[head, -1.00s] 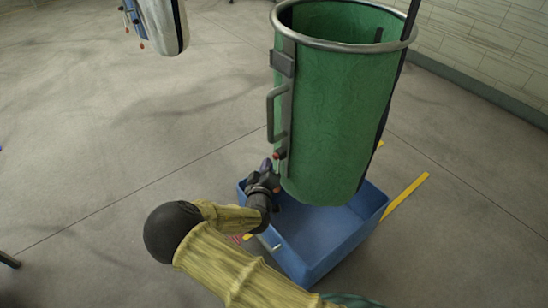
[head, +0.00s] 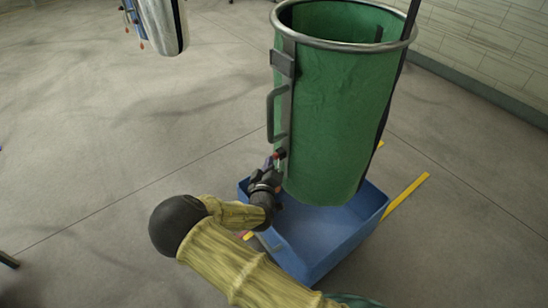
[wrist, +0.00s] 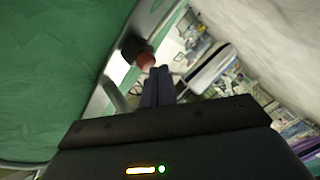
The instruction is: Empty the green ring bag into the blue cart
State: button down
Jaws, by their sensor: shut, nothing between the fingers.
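The green ring bag (head: 335,120), a tall cylinder with a metal ring at its top, hangs upright above the blue cart (head: 318,262). A metal strip with a grey handle (head: 271,115) runs down its left side. A red-tipped knob (head: 279,154) sits at the strip's lower end; the knob also shows in the wrist view (wrist: 146,61). My gripper (head: 271,163) is shut and empty, just beside and below the knob. Its fingers (wrist: 158,78) appear close to the knob; contact cannot be told. The bag's contents and bottom are hidden. The visible cart floor looks empty.
A dark strap or post (head: 399,85) runs along the bag's right side. Yellow floor marks (head: 405,195) lie by the cart.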

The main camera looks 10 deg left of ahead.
jog(key=shift+w+d, duration=0.3)
dwell(0.7)
jog(key=shift+a, duration=0.1)
jog(key=shift+s+a, duration=0.55)
jog(key=shift+s, duration=0.2)
jog(key=s+a, duration=0.3)
jog(key=shift+s+a+b, duration=0.15)
jog(key=shift+s+b, duration=0.2)
jog(key=shift+s, duration=0.05)
dwell(0.6)
